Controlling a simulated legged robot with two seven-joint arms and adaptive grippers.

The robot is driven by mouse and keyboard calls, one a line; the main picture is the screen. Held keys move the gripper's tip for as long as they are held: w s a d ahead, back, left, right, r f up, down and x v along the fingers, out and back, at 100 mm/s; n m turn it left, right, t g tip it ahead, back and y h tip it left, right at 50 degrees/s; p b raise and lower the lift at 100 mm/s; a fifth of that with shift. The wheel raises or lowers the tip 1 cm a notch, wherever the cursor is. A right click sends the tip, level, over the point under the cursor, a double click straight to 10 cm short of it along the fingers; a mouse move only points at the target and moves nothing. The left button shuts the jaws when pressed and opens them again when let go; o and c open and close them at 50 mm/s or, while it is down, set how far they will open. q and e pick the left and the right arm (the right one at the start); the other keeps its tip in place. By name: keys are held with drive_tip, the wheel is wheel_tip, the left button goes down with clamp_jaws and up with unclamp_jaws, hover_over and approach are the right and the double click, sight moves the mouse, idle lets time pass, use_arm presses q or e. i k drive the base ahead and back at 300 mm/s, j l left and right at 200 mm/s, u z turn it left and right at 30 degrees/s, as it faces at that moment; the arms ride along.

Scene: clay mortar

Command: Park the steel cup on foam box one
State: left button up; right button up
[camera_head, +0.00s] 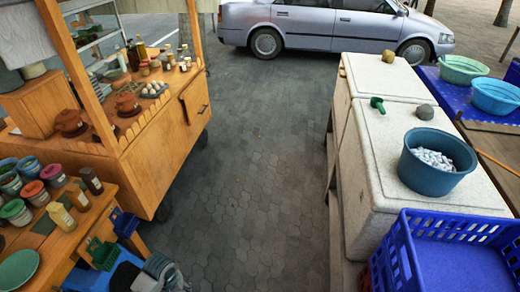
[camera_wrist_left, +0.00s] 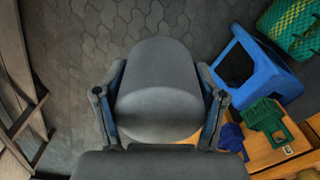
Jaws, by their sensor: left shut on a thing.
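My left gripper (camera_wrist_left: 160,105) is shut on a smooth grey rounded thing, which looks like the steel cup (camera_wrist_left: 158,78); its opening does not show. In the head view my left gripper (camera_head: 165,272) is low at the bottom edge, left of centre, beside the wooden stall and far from the foam boxes. Two white speckled foam boxes stand at the right: a nearer one (camera_head: 388,165) and a farther one (camera_head: 385,78). I cannot tell which is box one. My right gripper is not in view.
A blue tub of pale pieces (camera_head: 432,175), a green scoop (camera_head: 377,104) and a grey stone (camera_head: 425,112) sit on the nearer box. A yellowish lump (camera_head: 388,56) sits on the farther one. A blue crate (camera_head: 405,255) stands in front. Paving between stall and boxes is clear.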

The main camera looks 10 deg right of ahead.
sight(386, 132)
drive_tip(key=i+j, duration=0.1)
drive_tip(key=i, duration=0.95)
drive_tip(key=i+j, duration=0.1)
drive_tip(key=i, duration=0.9)
drive_tip(key=i+z, duration=0.2)
drive_tip(key=z, duration=0.2)
drive_tip(key=i+z, duration=0.35)
drive_tip(key=i+j+z, duration=0.1)
drive_tip(key=z, duration=0.3)
drive_tip(key=i+j+z, duration=0.15)
drive_tip(key=z, duration=2.25)
